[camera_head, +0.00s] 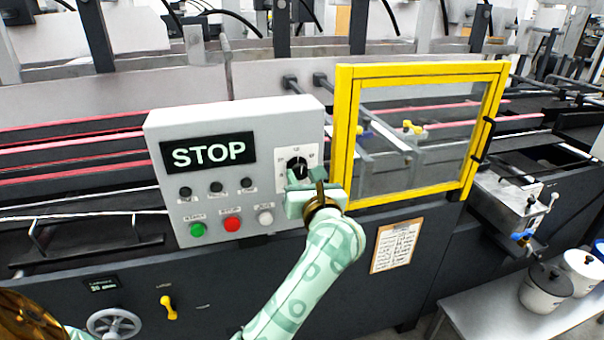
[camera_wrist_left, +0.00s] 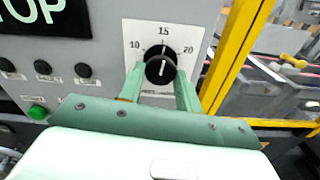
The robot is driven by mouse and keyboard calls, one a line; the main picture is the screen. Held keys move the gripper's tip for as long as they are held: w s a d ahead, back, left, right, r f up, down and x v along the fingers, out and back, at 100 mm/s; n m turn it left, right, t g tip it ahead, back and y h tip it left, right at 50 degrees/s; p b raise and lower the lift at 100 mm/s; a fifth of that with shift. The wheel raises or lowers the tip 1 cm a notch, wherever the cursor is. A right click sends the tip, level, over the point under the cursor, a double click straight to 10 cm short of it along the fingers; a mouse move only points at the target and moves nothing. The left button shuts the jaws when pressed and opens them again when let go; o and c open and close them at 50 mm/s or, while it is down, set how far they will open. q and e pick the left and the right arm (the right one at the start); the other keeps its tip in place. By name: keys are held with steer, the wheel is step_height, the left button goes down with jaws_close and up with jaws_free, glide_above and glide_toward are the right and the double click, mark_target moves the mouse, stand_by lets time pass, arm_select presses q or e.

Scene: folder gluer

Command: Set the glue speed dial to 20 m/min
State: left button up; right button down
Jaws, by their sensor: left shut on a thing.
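The glue speed dial (camera_wrist_left: 160,70) is a black round knob with a white pointer line, on a white scale plate (camera_wrist_left: 140,34) marked 10, 15 and 20. The pointer stands near vertical, close to the 15 mark. In the head view the dial (camera_head: 296,164) sits at the upper right of the grey control panel (camera_head: 270,124). My left gripper (camera_head: 300,180) is at the dial, with its fingers on both sides of the knob; it also shows in the left wrist view (camera_wrist_left: 160,84). It is shut on the knob. My right gripper is not in view.
The panel has a STOP display (camera_head: 208,153), a green button (camera_head: 197,230), a red button (camera_head: 232,224) and several black knobs. A yellow-framed guard door (camera_head: 346,130) stands close to the right of the dial. A handwheel (camera_head: 113,323) and yellow lever (camera_head: 168,307) are lower left.

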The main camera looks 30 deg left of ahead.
arm_select(q)
steer(key=m+p, duration=0.2)
steer(key=p, duration=0.1)
steer(key=m+p, duration=0.5)
steer(key=p, duration=0.1)
steer(key=shift+r+m+p, duration=0.25)
steer(key=shift+m+p, duration=0.15)
steer(key=shift+f+m+p, duration=0.2)
steer(key=shift+m+p, duration=1.1)
steer(key=shift+p, duration=0.1)
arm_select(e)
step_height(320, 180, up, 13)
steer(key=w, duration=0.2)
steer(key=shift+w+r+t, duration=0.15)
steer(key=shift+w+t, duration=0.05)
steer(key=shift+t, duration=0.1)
arm_select(q)
steer(key=o, duration=1)
